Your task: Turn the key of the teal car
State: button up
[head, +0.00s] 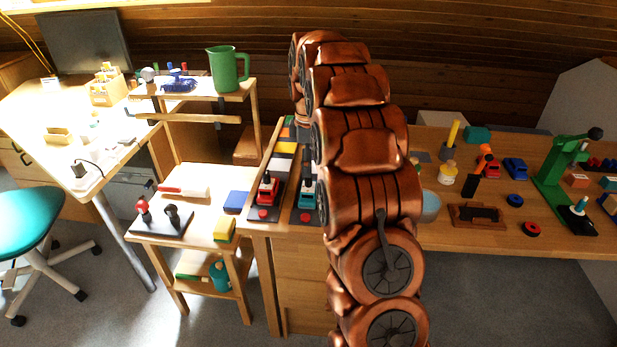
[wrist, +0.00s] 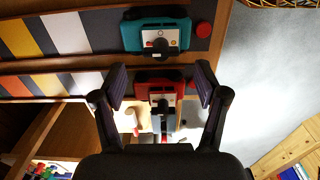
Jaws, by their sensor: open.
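The teal car (head: 307,200) stands on the right-hand dark striped lane at the left end of the workbench, partly beside my arm in the head view. In the wrist view the teal car (wrist: 137,37) is at the top, with a dark key-like knob (wrist: 158,46) on its pale top plate. The red car (head: 265,191) is on the neighbouring lane. In the wrist view the red car (wrist: 143,91) appears between my fingers, apparently below them. My gripper (wrist: 161,83) is open and empty, and the teal car lies beyond its fingertips. The head view hides my gripper behind my arm.
A red button (wrist: 204,29) is beside the teal car's end. A green pitcher (head: 228,69) stands on a raised shelf. A low side table (head: 187,205) adjoins the bench at left. A green press (head: 560,165) and small objects occupy the bench's right side.

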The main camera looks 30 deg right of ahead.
aim_at(309, 181)
notch_tip(309, 181, down, 6)
jog(key=shift+r+p, duration=0.25)
jog(key=shift+p, duration=0.05)
jog(key=c, duration=1.2)
